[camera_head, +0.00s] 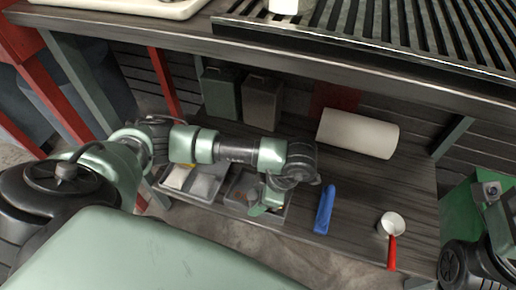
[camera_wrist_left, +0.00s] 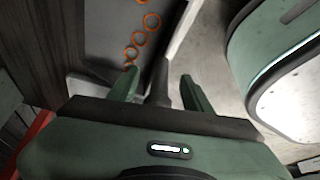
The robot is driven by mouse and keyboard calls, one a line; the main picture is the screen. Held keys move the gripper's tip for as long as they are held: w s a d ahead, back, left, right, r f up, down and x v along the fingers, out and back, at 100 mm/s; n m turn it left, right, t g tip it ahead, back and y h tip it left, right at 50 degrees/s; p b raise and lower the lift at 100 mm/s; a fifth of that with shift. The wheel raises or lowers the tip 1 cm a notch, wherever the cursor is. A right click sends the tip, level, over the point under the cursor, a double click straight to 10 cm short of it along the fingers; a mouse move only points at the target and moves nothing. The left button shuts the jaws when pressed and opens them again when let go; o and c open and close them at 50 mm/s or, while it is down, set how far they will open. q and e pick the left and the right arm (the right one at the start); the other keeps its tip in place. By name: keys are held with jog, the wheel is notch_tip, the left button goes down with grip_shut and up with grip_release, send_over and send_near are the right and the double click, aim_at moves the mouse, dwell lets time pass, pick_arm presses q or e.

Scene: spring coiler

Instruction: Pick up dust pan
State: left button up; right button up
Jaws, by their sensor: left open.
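My left gripper (camera_head: 264,208) reaches down over the grey tray on the lower shelf, its fingers open. In the left wrist view the two green fingers (camera_wrist_left: 160,88) stand on either side of a dark, narrow handle-like part (camera_wrist_left: 159,82), with gaps visible. This part joins or overlaps a dark grey flat surface (camera_wrist_left: 112,35) with several orange rings on it. I cannot tell surely whether it is the dust pan; in the head view my arm and hand partly hide that spot. Only part of my right arm shows at the right edge; its fingertips are not visible.
On the lower shelf (camera_head: 350,185) lie a white roll (camera_head: 357,134), a blue tool (camera_head: 325,209) and a white scoop with a red handle (camera_head: 391,236). Two canisters (camera_head: 261,101) stand behind. The workbench edge (camera_head: 300,62) overhangs the shelf. Small light items (camera_head: 203,185) fill the left tray.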

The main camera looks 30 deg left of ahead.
pick_arm(q)
jog(key=b+x, duration=0.1)
jog(key=x, duration=0.2)
jog(key=shift+d+r, duration=0.1)
grip_shut()
dwell(1.3)
